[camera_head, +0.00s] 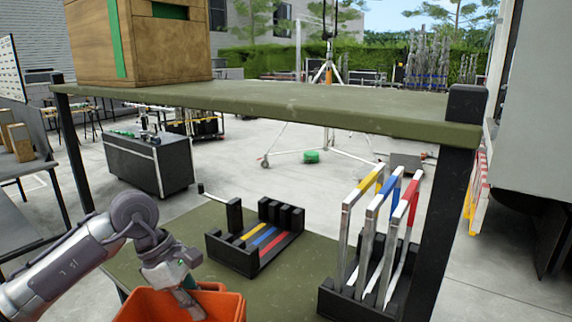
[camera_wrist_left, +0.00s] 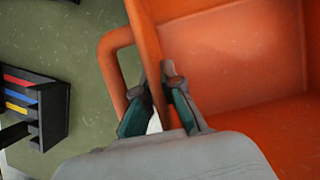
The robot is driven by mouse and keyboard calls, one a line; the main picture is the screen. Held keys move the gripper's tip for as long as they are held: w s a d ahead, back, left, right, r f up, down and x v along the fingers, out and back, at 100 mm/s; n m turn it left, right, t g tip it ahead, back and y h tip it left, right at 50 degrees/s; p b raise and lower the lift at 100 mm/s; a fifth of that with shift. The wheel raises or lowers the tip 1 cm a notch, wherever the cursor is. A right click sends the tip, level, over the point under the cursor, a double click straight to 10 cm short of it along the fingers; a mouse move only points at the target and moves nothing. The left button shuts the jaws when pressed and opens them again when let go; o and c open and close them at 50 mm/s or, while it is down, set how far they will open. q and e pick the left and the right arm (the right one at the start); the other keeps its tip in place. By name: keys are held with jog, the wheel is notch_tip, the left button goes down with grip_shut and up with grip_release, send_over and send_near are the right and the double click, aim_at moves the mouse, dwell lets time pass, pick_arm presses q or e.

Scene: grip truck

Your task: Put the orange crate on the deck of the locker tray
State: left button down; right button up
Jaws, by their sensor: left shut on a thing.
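The orange crate (camera_head: 228,306) is at the bottom of the head view, cut off by the frame edge. In the left wrist view the open-topped crate (camera_wrist_left: 230,50) fills the right side, with a loop handle on its outer wall. Which surface is the locker tray is unclear. My right gripper is not in view.
A black slotted rack (camera_head: 232,256) with coloured stripes stands on the lower deck. Another black rack (camera_head: 340,305) holds upright metal frames with yellow, blue and red tops. A green upper shelf (camera_head: 290,104) carries a wooden box (camera_head: 160,45). Black posts support it.

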pick_arm(q)
jog(key=s+f+m+g, duration=0.1)
jog(key=s+m, duration=0.1)
jog(key=s+f+m+g, duration=0.1)
jog(key=s+f+m, duration=0.1)
jog(key=m, duration=0.1)
jog(key=s+a+f+m+y, duration=0.1)
jog(key=s+m, duration=0.1)
jog(key=m, duration=0.1)
jog(key=shift+f+g, duration=0.3)
jog(key=shift+g, duration=0.1)
jog(key=s+f+m+y, duration=0.1)
jog(key=s+m, duration=0.1)
jog(key=m, duration=0.1)
jog(key=s+a+f+m+y, duration=0.1)
jog(key=s+m, duration=0.2)
jog(key=s+f+m+g+y, duration=0.1)
jog(key=s+m, duration=0.1)
jog(key=m, duration=0.1)
jog(key=shift+s+a+f+y, duration=0.3)
jog(key=shift+a+f, duration=0.05)
jog(key=shift+f, duration=0.05)
